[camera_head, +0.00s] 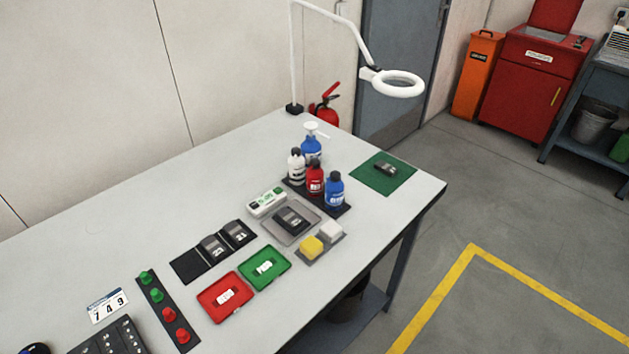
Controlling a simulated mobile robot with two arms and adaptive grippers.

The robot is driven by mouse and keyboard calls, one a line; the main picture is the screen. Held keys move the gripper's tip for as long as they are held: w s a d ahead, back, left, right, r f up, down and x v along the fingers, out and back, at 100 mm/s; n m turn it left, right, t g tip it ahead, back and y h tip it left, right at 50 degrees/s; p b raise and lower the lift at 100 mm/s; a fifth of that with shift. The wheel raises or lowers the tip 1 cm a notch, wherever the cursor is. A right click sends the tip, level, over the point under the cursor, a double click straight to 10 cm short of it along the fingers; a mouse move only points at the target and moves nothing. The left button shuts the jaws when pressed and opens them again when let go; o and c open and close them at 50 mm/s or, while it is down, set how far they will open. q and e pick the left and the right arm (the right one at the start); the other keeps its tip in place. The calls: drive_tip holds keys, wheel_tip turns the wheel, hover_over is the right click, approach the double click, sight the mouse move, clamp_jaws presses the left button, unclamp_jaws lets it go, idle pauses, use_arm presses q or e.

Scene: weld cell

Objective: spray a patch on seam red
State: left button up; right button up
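Several bottles stand together on a black tray (340,210) toward the back right of the table: a white bottle with a black cap (296,167), a red bottle (315,178), a blue bottle (334,191) and a blue spray bottle with a white trigger head (311,146). A dark plate with a light label (291,220) lies on a grey tray (272,231). Another dark piece (386,169) lies on a green mat (372,181). Two labelled dark plates (214,246) (237,232) sit in a black rack (187,266). I cannot make out a seam marked red. Neither gripper is in view.
A red tray (213,311) and a green tray (262,283) hold white pieces. Yellow (311,247) and white (331,230) blocks sit beside the grey tray. A strip (157,301) carries green and red knobs. A ring lamp (397,83) overhangs the back.

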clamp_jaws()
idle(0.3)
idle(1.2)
